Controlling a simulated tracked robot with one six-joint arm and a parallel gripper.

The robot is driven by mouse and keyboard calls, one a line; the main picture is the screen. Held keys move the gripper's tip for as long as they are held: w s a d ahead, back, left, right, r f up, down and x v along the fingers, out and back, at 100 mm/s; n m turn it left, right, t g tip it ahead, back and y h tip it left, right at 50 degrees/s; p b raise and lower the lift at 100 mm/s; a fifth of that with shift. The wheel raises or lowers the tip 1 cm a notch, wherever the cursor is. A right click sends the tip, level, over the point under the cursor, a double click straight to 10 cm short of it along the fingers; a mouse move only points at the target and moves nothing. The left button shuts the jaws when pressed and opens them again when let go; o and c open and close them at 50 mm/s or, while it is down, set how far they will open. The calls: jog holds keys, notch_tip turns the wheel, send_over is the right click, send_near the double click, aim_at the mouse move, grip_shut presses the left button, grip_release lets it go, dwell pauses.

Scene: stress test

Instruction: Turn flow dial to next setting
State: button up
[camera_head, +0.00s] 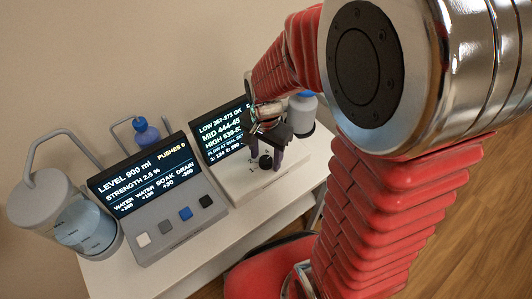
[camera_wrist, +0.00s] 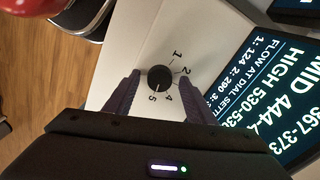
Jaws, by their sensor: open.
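The flow dial (camera_wrist: 159,77) is a round black knob on a pale panel. The printed numbers 1, 2, 4 and 5 show around it in the wrist view; 3 seems covered by the right finger. I cannot tell for sure which number it points to. My gripper (camera_wrist: 158,82) is open, with one purple finger on each side of the dial and a gap to the knob. In the head view the dial (camera_head: 265,161) sits in front of my gripper (camera_head: 267,148) on the right-hand unit.
The dial unit's screen (camera_wrist: 265,95) stands close beside the panel. In the head view, a grey console (camera_head: 165,225) with several square buttons and a screen stands to the left, with a clear liquid vessel (camera_head: 85,225) beyond. A blue-capped bottle (camera_head: 302,112) stands behind the dial unit.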

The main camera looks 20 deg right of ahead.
aim_at(267, 163)
jog(key=shift+r, duration=0.1)
notch_tip(267, 163, up, 14)
jog(key=shift+f, duration=0.25)
dwell(0.8)
jog(key=s+a+r+n+t, duration=0.1)
jog(key=s+r+n+t, duration=0.4)
jog(key=s+n, duration=0.5)
jog(key=shift+r+n+t, duration=0.3)
jog(key=shift+n, duration=0.2)
dwell(0.4)
